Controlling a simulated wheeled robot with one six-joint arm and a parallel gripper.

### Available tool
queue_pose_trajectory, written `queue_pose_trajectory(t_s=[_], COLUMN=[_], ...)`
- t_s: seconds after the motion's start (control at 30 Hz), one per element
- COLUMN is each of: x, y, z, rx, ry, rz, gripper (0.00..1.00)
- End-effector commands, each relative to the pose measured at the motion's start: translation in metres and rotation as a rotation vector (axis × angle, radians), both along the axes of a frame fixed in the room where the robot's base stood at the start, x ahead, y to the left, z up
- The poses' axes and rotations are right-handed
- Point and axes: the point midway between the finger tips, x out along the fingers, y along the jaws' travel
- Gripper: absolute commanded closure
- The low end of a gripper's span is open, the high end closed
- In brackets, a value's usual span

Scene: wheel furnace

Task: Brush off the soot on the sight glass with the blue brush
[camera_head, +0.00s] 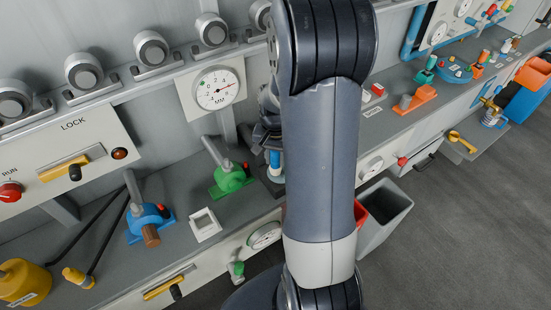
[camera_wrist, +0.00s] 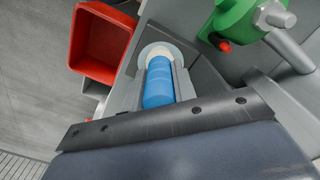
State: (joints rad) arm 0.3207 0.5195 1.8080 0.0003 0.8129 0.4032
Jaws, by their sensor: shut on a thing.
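My gripper (camera_wrist: 160,78) is shut on the blue brush (camera_wrist: 158,88), with a finger on either side of its blue handle in the wrist view. The brush's pale round end (camera_wrist: 153,52) points away from the wrist, over a grey square area of the bench. I cannot tell whether it touches the surface. In the head view my gripper (camera_head: 268,132) is partly hidden behind my arm, and a little of the blue brush (camera_head: 274,158) shows below it. I cannot make out the sight glass or soot for certain; my arm covers the middle of the head view.
A green valve with a grey lever (camera_head: 230,178) stands close by on the bench; it also shows in the wrist view (camera_wrist: 240,18). A red bin (camera_wrist: 102,42) is beside the bench edge. A white square frame (camera_head: 204,224) and a blue lever unit (camera_head: 150,220) are further left.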

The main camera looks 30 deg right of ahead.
Motion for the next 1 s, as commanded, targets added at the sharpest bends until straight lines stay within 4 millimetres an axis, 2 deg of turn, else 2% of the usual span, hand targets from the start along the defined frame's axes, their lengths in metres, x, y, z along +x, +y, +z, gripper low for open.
queue_pose_trajectory(t_s=[0.1,0.37,1.0], x=[0.0,0.001,0.002], y=[0.0,0.0,0.0], z=[0.015,0.034,0.033], rx=[-0.001,0.0,0.0], ry=[-0.001,0.0,0.0], rz=[0.001,0.004,0.006], gripper=[0.97,0.97,0.97])
